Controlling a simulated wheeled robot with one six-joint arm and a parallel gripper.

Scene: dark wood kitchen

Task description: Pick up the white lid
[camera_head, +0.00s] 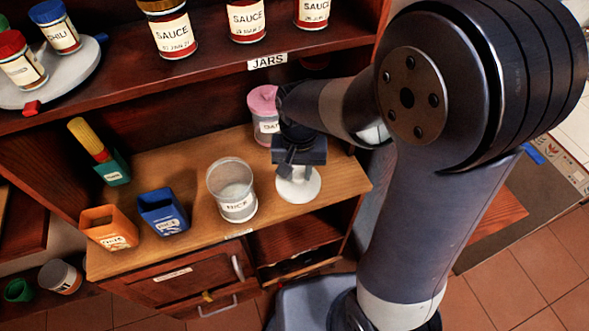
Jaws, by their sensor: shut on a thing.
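The white lid (298,188) is a round pale disc near the right end of the wooden counter. My gripper (290,168) points down directly over it and is shut on it, with the dark fingers at its raised middle. The gripper body hides the back part of the lid. I cannot tell whether the lid rests on the counter or is slightly above it.
An open clear jar labelled RICE (232,190) stands just left of the lid. A pink-lidded jar (264,112) stands behind. Blue (163,211) and orange (109,229) boxes stand at left. The upper shelf (215,68) holds sauce jars.

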